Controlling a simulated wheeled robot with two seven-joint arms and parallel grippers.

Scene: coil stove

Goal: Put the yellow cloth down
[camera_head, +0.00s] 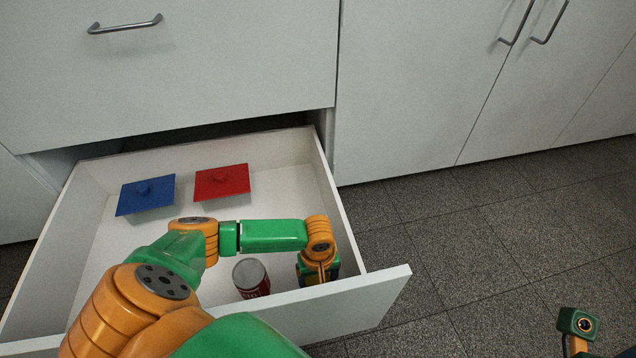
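No yellow cloth shows in this view. My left arm reaches into the open drawer (360,300) from the bottom left. My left gripper (318,274) points down inside the drawer near its front right corner. Its fingertips are small and dark against the drawer front, so I cannot tell whether they are open or hold anything. Only a small part of my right arm shows at the bottom right, over the floor, and its gripper fingers are not visible.
A blue square lid (146,195) and a red square lid (222,182) lie at the drawer's back. A can with a red label (251,278) stands just left of my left gripper. Closed white cabinet doors (430,80) and clear grey tiled floor (500,250) are on the right.

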